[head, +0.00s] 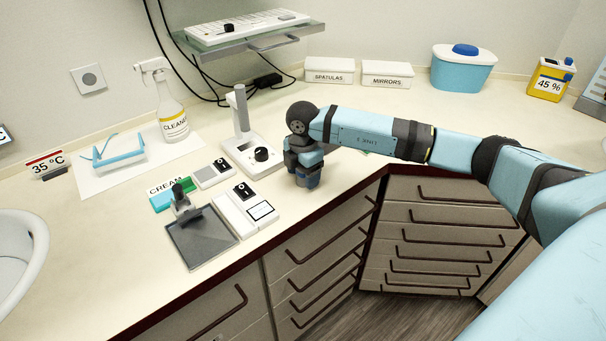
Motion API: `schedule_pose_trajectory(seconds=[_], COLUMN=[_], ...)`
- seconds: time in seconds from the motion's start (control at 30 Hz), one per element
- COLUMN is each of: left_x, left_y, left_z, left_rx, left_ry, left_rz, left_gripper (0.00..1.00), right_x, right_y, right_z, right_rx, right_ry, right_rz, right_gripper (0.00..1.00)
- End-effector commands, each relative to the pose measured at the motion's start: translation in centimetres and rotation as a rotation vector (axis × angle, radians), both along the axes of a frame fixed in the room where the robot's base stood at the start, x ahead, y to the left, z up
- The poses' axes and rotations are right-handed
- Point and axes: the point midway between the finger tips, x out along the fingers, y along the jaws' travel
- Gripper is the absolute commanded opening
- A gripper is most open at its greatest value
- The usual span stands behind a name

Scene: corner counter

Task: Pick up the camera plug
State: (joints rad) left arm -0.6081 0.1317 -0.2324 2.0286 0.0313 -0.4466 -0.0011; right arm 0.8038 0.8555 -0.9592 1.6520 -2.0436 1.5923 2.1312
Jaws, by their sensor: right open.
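My right gripper (307,180) points down at the counter's front edge, just right of a white stand with a column and black knob (262,154). Its jaws are open; the arm and wrist cover much of the counter behind it. I cannot make out a camera plug for certain. A small black block on black cables (267,81) lies at the back below the shelf, well away from the gripper. Small devices with black tops lie left of the gripper: a grey one (208,177) and a white one with a display (261,210). My left gripper is not in view.
A grey tray (205,242) and a cream box (162,201) lie front left. A spray bottle (173,115) stands behind. White boxes (330,76), a blue tub (462,75) and a yellow container (548,82) line the back. A shelf (255,40) overhangs the cables.

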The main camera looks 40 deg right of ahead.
Motion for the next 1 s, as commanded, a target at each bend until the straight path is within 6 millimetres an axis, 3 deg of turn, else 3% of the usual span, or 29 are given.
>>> schedule_pose_trajectory(seconds=[0.07,0.2,0.3,0.77,1.0], left_x=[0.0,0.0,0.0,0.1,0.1], left_y=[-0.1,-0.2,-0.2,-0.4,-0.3], left_z=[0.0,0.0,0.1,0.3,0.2], left_rx=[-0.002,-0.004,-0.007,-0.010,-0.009], left_ry=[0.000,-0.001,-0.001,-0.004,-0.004], left_rz=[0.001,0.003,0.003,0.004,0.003], left_gripper=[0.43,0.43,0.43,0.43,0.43], right_x=[0.0,0.0,0.0,0.0,0.1], right_y=[0.0,0.0,0.0,0.0,0.0], right_z=[0.0,0.0,0.0,0.6,3.9], right_rx=[0.000,0.000,0.000,0.001,0.000], right_ry=[0.000,0.000,0.000,-0.001,-0.004], right_rz=[0.000,0.000,0.000,-0.001,0.000], right_gripper=[0.62,0.30,0.11,0.11,0.11])
